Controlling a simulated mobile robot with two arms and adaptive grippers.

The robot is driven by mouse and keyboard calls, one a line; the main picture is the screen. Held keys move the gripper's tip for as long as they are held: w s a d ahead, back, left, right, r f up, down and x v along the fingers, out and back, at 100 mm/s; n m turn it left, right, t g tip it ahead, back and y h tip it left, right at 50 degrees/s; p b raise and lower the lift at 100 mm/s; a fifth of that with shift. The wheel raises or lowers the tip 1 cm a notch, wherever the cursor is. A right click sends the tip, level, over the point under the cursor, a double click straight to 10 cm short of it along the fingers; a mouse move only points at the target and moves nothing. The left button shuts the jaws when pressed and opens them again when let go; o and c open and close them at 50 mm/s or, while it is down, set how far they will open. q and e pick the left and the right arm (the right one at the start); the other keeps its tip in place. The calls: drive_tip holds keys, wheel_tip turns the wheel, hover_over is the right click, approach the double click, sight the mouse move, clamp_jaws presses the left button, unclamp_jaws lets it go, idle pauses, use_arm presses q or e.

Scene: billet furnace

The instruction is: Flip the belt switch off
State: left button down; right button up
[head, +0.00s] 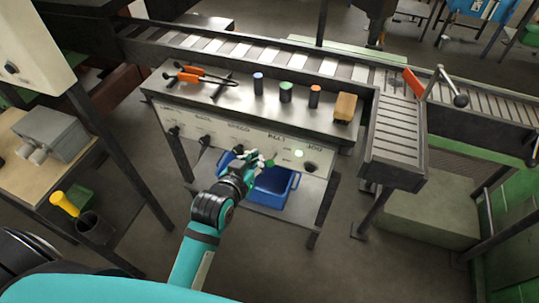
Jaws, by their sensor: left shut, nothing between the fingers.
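The control panel (232,136) is the pale front face of the steel bench, with a row of dark knobs and small labels. The label that seems to read BELT (277,138) is right of the panel's middle. My left gripper (264,159) is shut and empty, with its fingertips just in front of the panel below this label. The gripper covers the belt switch, so I cannot tell its position or whether I touch it. A green lamp (299,153) glows to the right, above a dark knob (309,167). My right gripper is not in view.
A blue crate (275,190) sits on the shelf under the panel, behind my left gripper. Orange-handled tongs (205,77), several small cylinders and a tan block (345,107) are on the bench top. A roller conveyor (255,50) runs behind.

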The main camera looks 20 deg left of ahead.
use_arm(q)
drive_tip(key=p, duration=0.2)
hover_over(269, 164)
drive_tip(key=f, duration=0.3)
drive_tip(key=shift+w+a+f, duration=0.2)
drive_tip(key=shift+f, duration=0.1)
wheel_tip(269, 164, down, 3)
drive_tip(key=shift+s+d+f, duration=0.1)
drive_tip(key=shift+d+f, duration=0.05)
drive_tip(key=shift+s+f, duration=0.15)
drive_tip(key=shift+f, duration=0.35)
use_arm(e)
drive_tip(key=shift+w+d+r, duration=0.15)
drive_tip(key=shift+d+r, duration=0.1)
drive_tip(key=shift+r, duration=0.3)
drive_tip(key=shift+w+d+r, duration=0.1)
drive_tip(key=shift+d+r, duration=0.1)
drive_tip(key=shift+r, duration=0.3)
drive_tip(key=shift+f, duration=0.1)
